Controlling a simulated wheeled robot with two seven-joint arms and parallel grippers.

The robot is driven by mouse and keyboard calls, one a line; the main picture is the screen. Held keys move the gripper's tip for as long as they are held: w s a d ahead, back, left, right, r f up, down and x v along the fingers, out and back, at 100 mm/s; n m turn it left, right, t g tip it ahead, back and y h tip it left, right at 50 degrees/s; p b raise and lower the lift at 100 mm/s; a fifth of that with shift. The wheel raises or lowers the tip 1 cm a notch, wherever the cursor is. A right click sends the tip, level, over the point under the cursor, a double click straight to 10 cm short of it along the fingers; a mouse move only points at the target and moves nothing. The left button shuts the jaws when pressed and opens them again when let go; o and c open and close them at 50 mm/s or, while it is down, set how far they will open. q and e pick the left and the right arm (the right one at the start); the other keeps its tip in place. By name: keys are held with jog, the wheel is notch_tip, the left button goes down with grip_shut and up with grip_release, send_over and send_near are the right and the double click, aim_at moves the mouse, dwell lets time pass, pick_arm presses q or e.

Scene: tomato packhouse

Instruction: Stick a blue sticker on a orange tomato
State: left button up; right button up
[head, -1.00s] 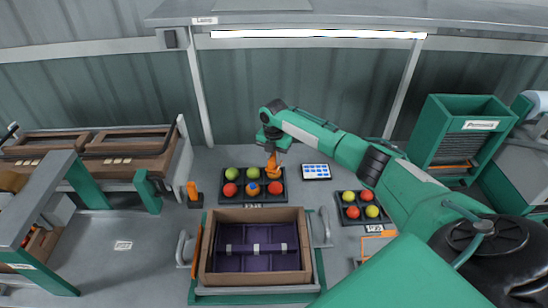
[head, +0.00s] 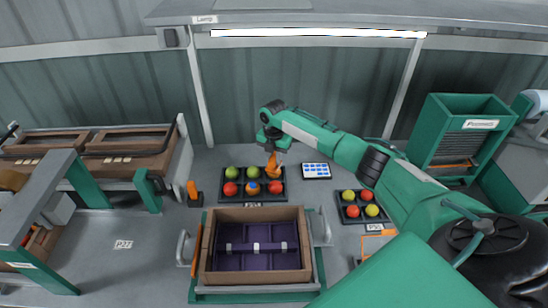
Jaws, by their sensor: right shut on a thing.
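The orange tomato (head: 252,188) sits in the middle of the front row of a black tray (head: 253,202). A small blue patch, like a sticker, shows on its top. Red tomatoes (head: 231,189) flank it, with green tomatoes (head: 232,174) behind. A white sheet (head: 317,176) with blue stickers (head: 316,170) lies to the right. My left gripper is not in view.
An open crate with a purple lining (head: 256,212) stands in front of the tray. Bare bench shows at front left.

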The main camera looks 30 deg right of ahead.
dwell(0.6)
jog(key=shift+r+p, duration=2.95)
jog(key=shift+r, duration=0.55)
